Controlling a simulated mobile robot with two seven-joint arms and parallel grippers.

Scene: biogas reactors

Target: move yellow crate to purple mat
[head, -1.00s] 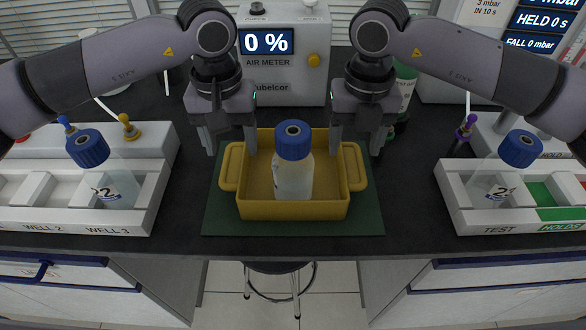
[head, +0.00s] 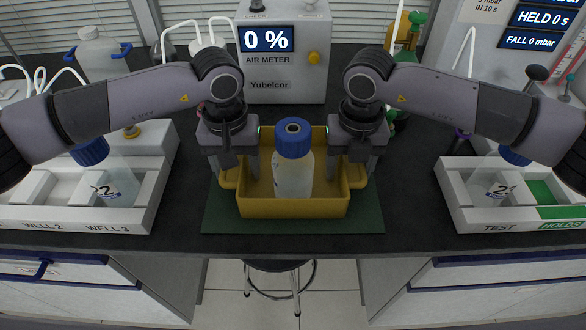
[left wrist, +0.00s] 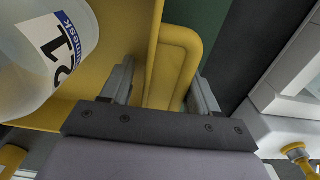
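The yellow crate (head: 293,208) sits on a dark green mat (head: 290,226) at the middle of the bench. A blue-capped bottle (head: 292,170) stands upright in it. My left gripper (head: 232,170) is at the crate's left handle, and my right gripper (head: 352,170) is at its right handle. In the left wrist view, my left gripper's fingers stand apart on either side of the yellow handle (left wrist: 178,62), with a gap showing. My right gripper's fingers look apart too, one inside the crate and one outside. No purple mat shows in these frames.
A white rack with wells (head: 120,215) stands at the left and another white rack (head: 480,215) at the right, each with a blue-capped bottle. The air meter (head: 285,75) stands behind the crate. Bare dark bench lies between crate and racks.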

